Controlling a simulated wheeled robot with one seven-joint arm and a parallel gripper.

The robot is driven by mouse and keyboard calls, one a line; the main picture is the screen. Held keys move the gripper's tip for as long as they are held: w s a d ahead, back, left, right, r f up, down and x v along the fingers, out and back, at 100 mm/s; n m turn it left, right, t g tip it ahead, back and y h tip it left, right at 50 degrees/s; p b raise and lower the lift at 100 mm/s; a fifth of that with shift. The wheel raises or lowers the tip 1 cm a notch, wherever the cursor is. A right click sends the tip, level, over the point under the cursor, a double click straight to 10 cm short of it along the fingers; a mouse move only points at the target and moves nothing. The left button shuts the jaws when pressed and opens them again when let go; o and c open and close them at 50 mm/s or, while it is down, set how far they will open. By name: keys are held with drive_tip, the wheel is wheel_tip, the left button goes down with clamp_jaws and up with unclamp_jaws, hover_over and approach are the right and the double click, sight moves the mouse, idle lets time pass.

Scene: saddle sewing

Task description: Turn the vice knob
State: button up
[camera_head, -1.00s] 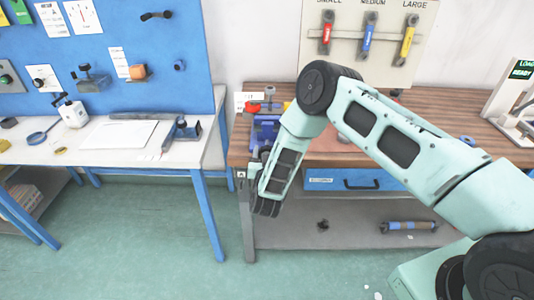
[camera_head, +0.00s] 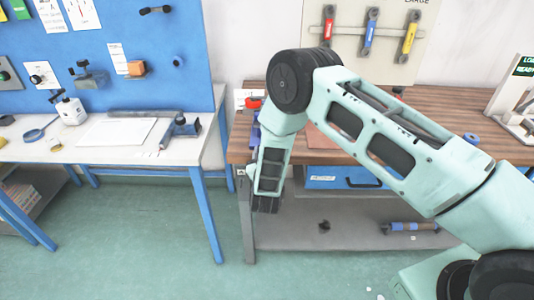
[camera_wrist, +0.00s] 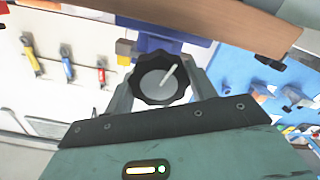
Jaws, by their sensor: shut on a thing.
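The vice knob (camera_wrist: 147,91) is a dark, lobed wheel with a grey face and a pale line on it, in the middle of the wrist view. My gripper (camera_wrist: 160,84) has one finger on each side of the knob and is shut on it. The blue vice body (camera_wrist: 165,45) shows behind the knob. In the head view, the vice (camera_head: 254,135) is a sliver of blue at the bench's left corner, mostly hidden by my arm. The knob and fingertips are hidden there.
The wooden workbench (camera_head: 440,110) has a blue drawer (camera_head: 345,178) under its top. A white table (camera_head: 75,150) with tools stands to the left, with a gap between. Three coloured wrenches hang on a board (camera_head: 345,45) behind the bench.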

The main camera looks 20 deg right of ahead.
drive_tip(key=n+b, duration=0.1)
drive_tip(key=n, duration=0.3)
drive_tip(key=shift+a+f+b, duration=0.15)
drive_tip(key=shift+b, duration=0.25)
drive_tip(key=n+b, duration=0.1)
drive_tip(key=n, duration=0.2)
drive_tip(key=shift+n, duration=0.3)
drive_tip(key=n+b, duration=0.1)
drive_tip(key=n, duration=0.2)
drive_tip(key=shift+f+n, duration=0.1)
drive_tip(key=shift+n, duration=0.2)
drive_tip(key=n+b, duration=0.1)
drive_tip(key=n, duration=0.2)
drive_tip(key=shift+f+n, duration=0.1)
drive_tip(key=shift+n, duration=0.2)
drive_tip(key=n+b, duration=0.1)
drive_tip(key=n, duration=0.5)
drive_tip(key=shift+f, duration=0.1)
drive_tip(key=n+b, duration=0.1)
drive_tip(key=n, duration=0.5)
drive_tip(key=shift+n+b, duration=0.3)
